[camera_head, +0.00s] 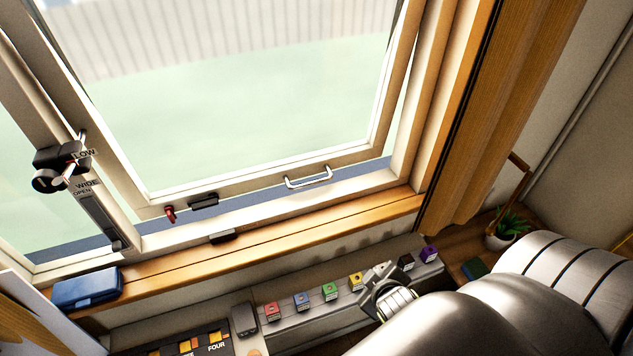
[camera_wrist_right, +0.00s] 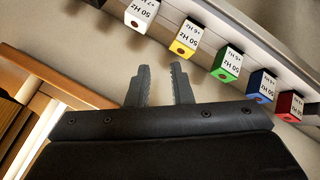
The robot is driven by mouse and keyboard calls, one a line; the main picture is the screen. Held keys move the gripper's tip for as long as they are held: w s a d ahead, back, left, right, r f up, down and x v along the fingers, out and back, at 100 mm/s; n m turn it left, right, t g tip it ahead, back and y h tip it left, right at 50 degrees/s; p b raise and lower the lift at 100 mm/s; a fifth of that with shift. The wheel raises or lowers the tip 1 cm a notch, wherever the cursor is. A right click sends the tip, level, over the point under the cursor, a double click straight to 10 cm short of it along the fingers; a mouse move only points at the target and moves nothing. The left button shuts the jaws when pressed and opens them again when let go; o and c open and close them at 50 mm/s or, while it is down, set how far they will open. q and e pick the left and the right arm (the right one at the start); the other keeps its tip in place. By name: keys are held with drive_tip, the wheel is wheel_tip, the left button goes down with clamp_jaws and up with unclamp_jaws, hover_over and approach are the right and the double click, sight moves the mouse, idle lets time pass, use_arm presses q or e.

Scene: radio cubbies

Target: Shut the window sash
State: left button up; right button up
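The window sash (camera_head: 250,183) has a pale frame around a large pane. It stands open, with a blue-grey strip of outside showing below its bottom rail. A white pull handle (camera_head: 308,177) is on that rail, with a dark catch (camera_head: 203,201) and a small red lever (camera_head: 170,213) to its left. A dark keeper (camera_head: 222,236) sits on the fixed frame below. My right gripper (camera_head: 390,293) is below the sill, apart from the sash. In the right wrist view its fingers (camera_wrist_right: 160,85) are parted with nothing between them. My left gripper is not in view.
A black-knobbed stay (camera_head: 62,167) marked LOW and WIDE OPEN is at left. A blue case (camera_head: 87,288) rests on the wooden sill (camera_head: 270,250). Coloured 50 Hz blocks, such as the green one (camera_head: 330,291), line a grey ledge near my right gripper. A plant (camera_head: 508,230) stands at right.

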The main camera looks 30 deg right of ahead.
sight(317, 195)
drive_tip(key=w+a+r+n+t, duration=0.4)
drive_tip(key=w+r+n+t, duration=0.4)
drive_tip(key=r+n, duration=0.4)
drive_tip(key=shift+t, duration=0.5)
drive_tip(key=x, duration=1)
drive_tip(key=p+x, duration=0.1)
drive_tip(key=x, duration=0.4)
drive_tip(key=shift+w+d+f, duration=0.15)
drive_tip(key=shift+w+f, duration=0.1)
drive_tip(key=shift+f, duration=0.05)
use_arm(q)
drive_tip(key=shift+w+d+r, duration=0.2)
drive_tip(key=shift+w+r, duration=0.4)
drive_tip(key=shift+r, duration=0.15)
use_arm(e)
clamp_jaws()
